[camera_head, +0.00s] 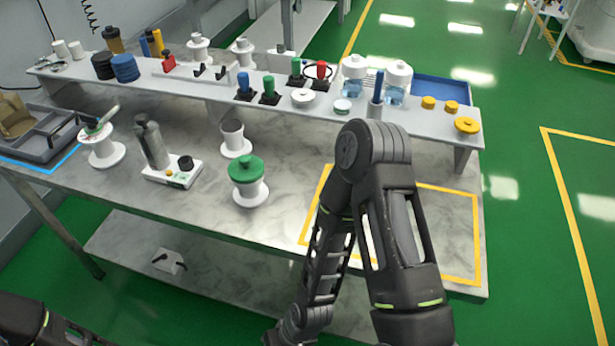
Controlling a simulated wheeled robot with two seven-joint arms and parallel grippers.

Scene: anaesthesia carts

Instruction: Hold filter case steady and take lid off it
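A white, spool-shaped case (251,195) with a round green knobbed lid (246,168) stands upright on the marbled table; this looks like the filter case. The lid sits on top of the case. No gripper touches either of them. My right arm folds over the right part of the table, and its far end drops to the bottom edge, where its gripper is out of view. Only a dark part of my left arm shows in the bottom left corner; its gripper is out of view.
A device with a grey cylinder (152,145) and a white holder (235,140) stand behind the case. Another white stand (103,151) and a grey tray (40,147) are to the left. A crowded raised shelf (330,108) runs behind. The yellow-outlined area (450,225) at right looks clear.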

